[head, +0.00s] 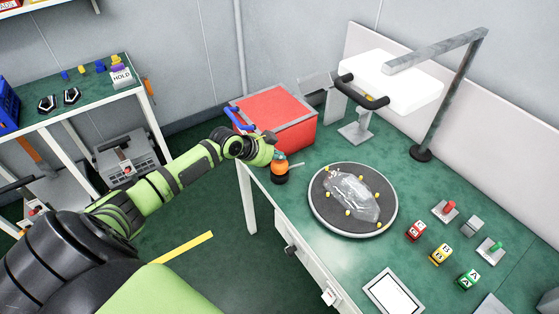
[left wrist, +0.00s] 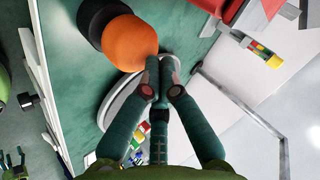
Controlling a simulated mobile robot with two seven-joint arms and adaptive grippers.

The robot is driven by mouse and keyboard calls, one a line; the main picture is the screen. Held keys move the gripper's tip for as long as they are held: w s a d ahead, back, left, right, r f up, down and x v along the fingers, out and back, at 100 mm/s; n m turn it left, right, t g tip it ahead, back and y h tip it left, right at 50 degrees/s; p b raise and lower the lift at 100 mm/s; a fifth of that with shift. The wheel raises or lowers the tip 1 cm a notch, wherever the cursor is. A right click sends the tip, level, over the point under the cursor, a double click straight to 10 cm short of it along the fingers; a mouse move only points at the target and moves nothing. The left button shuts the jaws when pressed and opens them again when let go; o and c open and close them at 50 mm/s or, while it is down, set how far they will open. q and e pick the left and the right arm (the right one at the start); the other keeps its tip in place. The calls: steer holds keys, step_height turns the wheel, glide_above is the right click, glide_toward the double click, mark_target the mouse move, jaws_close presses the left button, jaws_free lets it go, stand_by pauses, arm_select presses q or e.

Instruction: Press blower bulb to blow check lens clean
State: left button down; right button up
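The blower bulb (head: 279,169), orange with a black lower part, stands at the near left corner of the green table, its small pale nozzle pointing right. It fills the upper left of the left wrist view (left wrist: 130,43). The clear check lens (head: 352,197) lies on a round grey turntable (head: 318,221) with several yellow pegs around it. My left gripper (head: 270,152) is at the bulb's upper left. In the left wrist view its fingertips (left wrist: 160,66) are together with nothing seen between them, overlapping the bulb's lower right edge; contact is unclear. My right gripper is not in view.
A red box (head: 290,125) stands just behind the bulb. A lamp (head: 455,90) and grey stand (head: 355,125) are behind the turntable. Lettered blocks (head: 440,253), small levers and a tablet (head: 394,293) lie to the right and front. A shelf (head: 100,95) stands left.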

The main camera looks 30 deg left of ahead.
mark_target(278, 162)
arm_select(q)
steer(key=shift+f+b, duration=0.4)
steer(key=shift+f, duration=0.2)
stand_by(0.6)
steer(key=shift+r+p, duration=1)
steer(key=shift+r, duration=0.2)
steer(key=shift+r, duration=0.1)
step_height(278, 162, up, 5)
steer(key=p, duration=0.4)
steer(key=shift+f, duration=0.2)
stand_by(0.4)
